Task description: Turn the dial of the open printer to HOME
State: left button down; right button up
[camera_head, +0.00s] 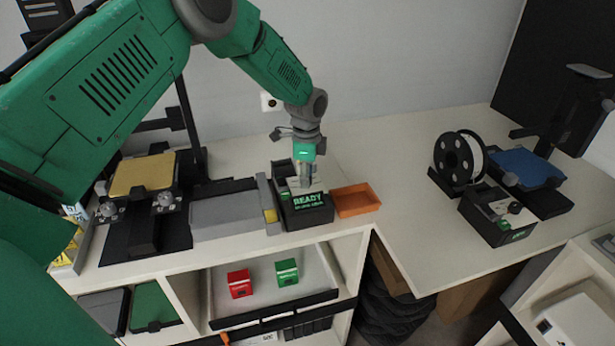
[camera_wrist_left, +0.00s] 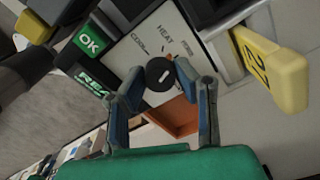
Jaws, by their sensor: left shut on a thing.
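The printer's control box (camera_head: 307,214) stands near the front edge of the left counter, its green screen reading READY with a smaller line I cannot read. My left gripper (camera_head: 306,180) reaches down onto its top panel. In the left wrist view the gripper (camera_wrist_left: 160,80) is shut on the round black dial (camera_wrist_left: 159,73), one finger on each side. The white panel (camera_wrist_left: 150,40) around the dial bears the words HEAT and COOL; other marks are hidden or too small to read. My right gripper does not show.
An orange tray (camera_head: 356,201) sits right beside the control box. A yellow tag (camera_wrist_left: 270,70) sticks out close to the gripper. Another printer with a blue bed (camera_head: 526,168) and a spool (camera_head: 459,158) stand on the right counter. Red (camera_head: 239,284) and green (camera_head: 287,272) boxes lie below.

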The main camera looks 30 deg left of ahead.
pick_arm(q)
jog(key=shift+w+a+r+m, duration=0.1)
jog(key=shift+m, duration=0.85)
jog(key=shift+w+r+m, duration=0.1)
jog(key=shift+m, duration=0.85)
jog(key=c, duration=1.3)
grip_release()
jog(key=shift+f, duration=0.1)
jog(key=shift+o, duration=0.2)
jog(key=shift+f, duration=0.15)
jog(key=shift+r, duration=0.2)
notch_tip(320, 180, up, 11)
jog(key=shift+r, duration=0.2)
